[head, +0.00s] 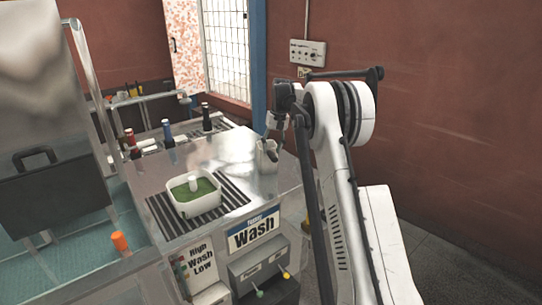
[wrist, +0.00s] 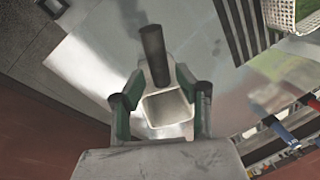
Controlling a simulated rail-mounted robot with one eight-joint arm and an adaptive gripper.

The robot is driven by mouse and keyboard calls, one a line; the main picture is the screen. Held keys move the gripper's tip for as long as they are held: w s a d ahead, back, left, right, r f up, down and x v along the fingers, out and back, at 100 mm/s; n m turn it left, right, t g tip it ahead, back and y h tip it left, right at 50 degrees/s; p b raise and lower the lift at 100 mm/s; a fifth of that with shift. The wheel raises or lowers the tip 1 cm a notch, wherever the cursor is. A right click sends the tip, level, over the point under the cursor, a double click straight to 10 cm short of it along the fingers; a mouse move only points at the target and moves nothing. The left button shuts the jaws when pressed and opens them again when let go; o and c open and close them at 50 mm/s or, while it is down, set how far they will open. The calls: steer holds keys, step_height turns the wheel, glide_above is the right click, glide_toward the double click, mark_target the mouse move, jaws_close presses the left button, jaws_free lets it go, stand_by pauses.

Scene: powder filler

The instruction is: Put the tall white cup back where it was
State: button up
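The tall white cup (head: 267,157) is at the right end of the metal counter in the head view, roughly upright. I cannot tell whether its base touches the counter. My gripper (head: 270,138) is at the cup's top, coming from the right. In the wrist view, the cup's square open mouth (wrist: 168,109) sits between the green-padded fingers of my gripper (wrist: 160,104), which appear closed against its sides. The cup looks empty from above. Its lower part is hidden in the wrist view.
A white tub (head: 186,209) of green powder with a white piece standing in it rests on a black striped area left of the cup. The counter between tub and cup is clear.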

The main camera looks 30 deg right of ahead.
step_height(320, 180, up, 8)
steer(key=d+b, duration=0.1)
steer(key=s+a+r+t, duration=0.1)
steer(key=s+a+r, duration=0.7)
steer(key=r, duration=0.1)
steer(key=s+a+r+n+t+h, duration=0.1)
steer(key=s+a+r, duration=0.1)
steer(key=s+a, duration=0.35)
steer(key=s+a+r+t, duration=0.1)
steer(key=s+a+r, duration=0.25)
steer(key=s, duration=0.35)
steer(key=s+a+f+t, duration=0.1)
steer(key=s+a+f, duration=0.2)
steer(key=s, duration=0.6)
steer(key=s+a+f+n+t, duration=0.1)
steer(key=s+a+f, duration=0.2)
steer(key=s+f, duration=0.3)
steer(key=s+a+f+t, duration=0.1)
steer(key=s+a+f, duration=0.2)
steer(key=s, duration=1)
steer(key=shift+a+f+n+t+h, duration=0.3)
steer(key=shift+f+n+h, duration=0.1)
steer(key=shift+f, duration=0.3)
step_height(320, 180, down, 10)
steer(key=b, duration=1)
